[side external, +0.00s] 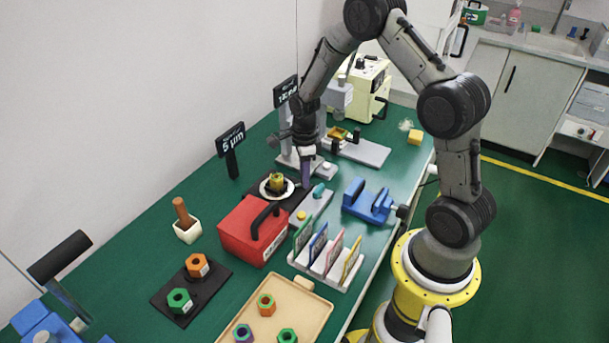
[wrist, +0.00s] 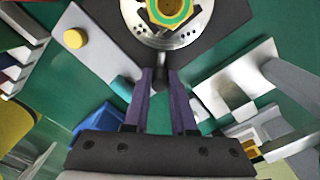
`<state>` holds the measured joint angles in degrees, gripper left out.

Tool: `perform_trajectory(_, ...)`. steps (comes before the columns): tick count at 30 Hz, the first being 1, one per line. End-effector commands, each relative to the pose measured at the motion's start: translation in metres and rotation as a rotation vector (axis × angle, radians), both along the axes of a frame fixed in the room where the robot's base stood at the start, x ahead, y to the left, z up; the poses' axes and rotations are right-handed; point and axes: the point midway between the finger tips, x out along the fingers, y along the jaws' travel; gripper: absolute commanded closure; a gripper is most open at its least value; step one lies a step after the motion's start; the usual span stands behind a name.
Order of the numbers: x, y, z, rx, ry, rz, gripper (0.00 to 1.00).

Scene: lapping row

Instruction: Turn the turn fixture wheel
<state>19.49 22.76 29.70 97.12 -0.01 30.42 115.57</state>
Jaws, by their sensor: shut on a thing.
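The turn fixture wheel (side external: 289,191) is a pale metal disc on a dark base plate, with a yellow and green hex part (side external: 277,182) on its middle. In the wrist view the wheel (wrist: 183,38) shows graduation marks and small holes round its rim, and its top is cut off by the picture edge. A short dark handle (wrist: 161,66) sticks out from the rim toward me. My gripper (side external: 306,184) is low at the right of the wheel. Its purple fingers (wrist: 160,76) are shut on the handle, which partly hides between them.
A red box (side external: 240,229) with a black handle stands close in front of the wheel. A grey plate with a yellow button (wrist: 75,38) lies beside it. A blue fixture (side external: 368,202) and a card rack (side external: 315,266) stand nearby. A small sign (side external: 231,140) stands behind.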

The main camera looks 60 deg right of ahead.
Motion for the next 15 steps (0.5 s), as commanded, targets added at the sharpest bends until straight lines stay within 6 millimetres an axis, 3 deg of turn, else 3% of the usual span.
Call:
perform_trajectory(1, 0.0013, -0.0013, 0.0024, -0.003, -0.004, 0.000, 1.00)
perform_trajectory(2, 0.0013, -0.0013, 0.0024, -0.003, -0.004, 0.000, 0.74)
perform_trajectory(6, 0.0010, -0.0010, 0.0018, -0.002, -0.004, 0.001, 0.49)
perform_trajectory(15, 0.0004, -0.0004, 0.0009, -0.001, -0.001, 0.001, 0.45)
